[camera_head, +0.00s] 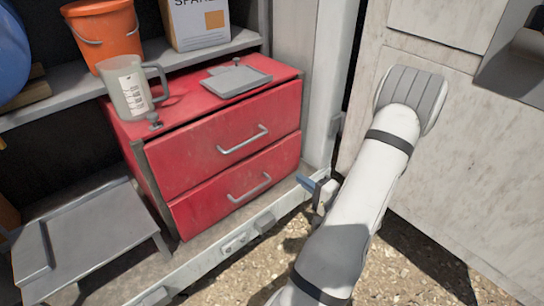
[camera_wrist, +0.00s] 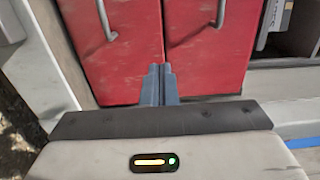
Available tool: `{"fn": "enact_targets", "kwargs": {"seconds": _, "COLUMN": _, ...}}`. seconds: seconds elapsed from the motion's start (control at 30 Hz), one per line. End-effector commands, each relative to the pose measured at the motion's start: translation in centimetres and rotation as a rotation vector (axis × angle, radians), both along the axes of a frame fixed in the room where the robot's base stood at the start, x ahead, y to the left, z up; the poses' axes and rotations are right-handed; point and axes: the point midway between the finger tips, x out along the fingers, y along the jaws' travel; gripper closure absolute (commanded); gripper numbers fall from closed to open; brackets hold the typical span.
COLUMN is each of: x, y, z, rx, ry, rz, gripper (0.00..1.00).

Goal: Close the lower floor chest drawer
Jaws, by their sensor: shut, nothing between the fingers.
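The red floor chest (camera_head: 215,105) stands on the left under a shelf. Its lower drawer (camera_head: 215,205) has a grey bar handle (camera_head: 250,188), and its front looks nearly flush with the upper drawer (camera_head: 200,150); a small gap cannot be ruled out. My gripper (camera_head: 307,183) is just right of the lower drawer's right end, its blue-grey fingers shut and empty. The wrist view is turned sideways: the lower drawer (camera_wrist: 125,65) is on the left, the upper drawer (camera_wrist: 205,60) on the right. The fingers (camera_wrist: 160,82) overlap the seam between them; contact cannot be told.
A measuring jug (camera_head: 131,92) and a grey tray (camera_head: 235,80) sit on the chest. An orange bucket (camera_head: 106,38) stands on the shelf. A grey step stool (camera_head: 95,245) is left of the chest. A metal sill (camera_head: 240,237) runs in front; gravel lies beyond it.

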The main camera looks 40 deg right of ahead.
Motion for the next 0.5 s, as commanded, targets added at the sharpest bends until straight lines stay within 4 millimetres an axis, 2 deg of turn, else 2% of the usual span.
{"fn": "enact_targets", "kwargs": {"seconds": 0.17, "x": 1.4, "y": -0.1, "z": -0.2, "rx": -0.006, "ry": -0.002, "rz": -0.01, "gripper": 1.0}}
{"fn": "enact_targets", "kwargs": {"seconds": 0.5, "x": 7.8, "y": 0.5, "z": -0.1, "rx": -0.005, "ry": -0.003, "rz": -0.005, "gripper": 1.0}}
